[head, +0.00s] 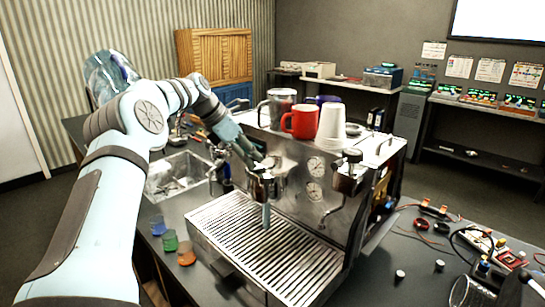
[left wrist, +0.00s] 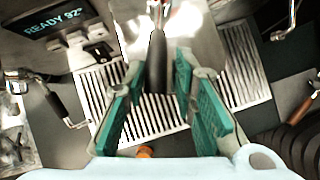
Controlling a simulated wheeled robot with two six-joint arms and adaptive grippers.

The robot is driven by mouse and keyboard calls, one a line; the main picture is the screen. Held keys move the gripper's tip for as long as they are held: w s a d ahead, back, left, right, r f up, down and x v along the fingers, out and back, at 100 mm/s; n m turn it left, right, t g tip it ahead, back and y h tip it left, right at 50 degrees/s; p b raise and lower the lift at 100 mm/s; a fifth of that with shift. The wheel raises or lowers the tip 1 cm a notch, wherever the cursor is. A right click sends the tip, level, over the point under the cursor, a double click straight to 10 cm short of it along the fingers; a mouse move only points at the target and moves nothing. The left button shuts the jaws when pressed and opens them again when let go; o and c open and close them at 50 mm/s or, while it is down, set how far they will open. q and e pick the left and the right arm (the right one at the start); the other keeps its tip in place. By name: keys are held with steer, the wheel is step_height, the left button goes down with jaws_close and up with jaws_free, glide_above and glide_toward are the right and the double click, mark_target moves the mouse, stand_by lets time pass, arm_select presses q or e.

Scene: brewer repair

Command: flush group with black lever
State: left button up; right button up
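The espresso machine (head: 310,190) stands on the dark counter. Its left group (head: 262,185) is at my left gripper (head: 252,154), which comes in from the upper left. In the left wrist view, a black lever handle (left wrist: 157,65) lies between the green-padded fingers of my left gripper (left wrist: 162,95). The fingers are apart, with gaps on both sides of the handle. In the head view the fingers hide most of the handle. A pale bluish column (head: 266,215) hangs below the left group; I cannot tell whether it is water. My right gripper is not in view.
A slatted drip tray (head: 225,225) lies below the groups. A red mug (head: 300,121), a metal pitcher (head: 277,108) and white cups (head: 331,125) stand on top. Small coloured cups (head: 170,240) are left of the tray, near a sink (head: 178,178). Tools and wires (head: 490,245) are at right.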

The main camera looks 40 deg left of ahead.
arm_select(q)
steer(key=d+n+y, duration=0.1)
steer(key=n, duration=0.1)
steer(key=s+d+n+y, duration=0.1)
steer(key=d+n, duration=0.1)
steer(key=shift+d+y, duration=0.25)
steer(key=shift+y, duration=0.05)
steer(key=shift+w+d+n+y, duration=0.15)
steer(key=shift+d+n+y, duration=0.3)
steer(key=shift+d+n, duration=0.3)
steer(key=shift+w+d+n+y, duration=0.1)
steer(key=shift+d+n+y, duration=0.4)
steer(key=shift+n, duration=0.45)
steer(key=o, duration=0.4)
steer(key=shift+a, duration=0.15)
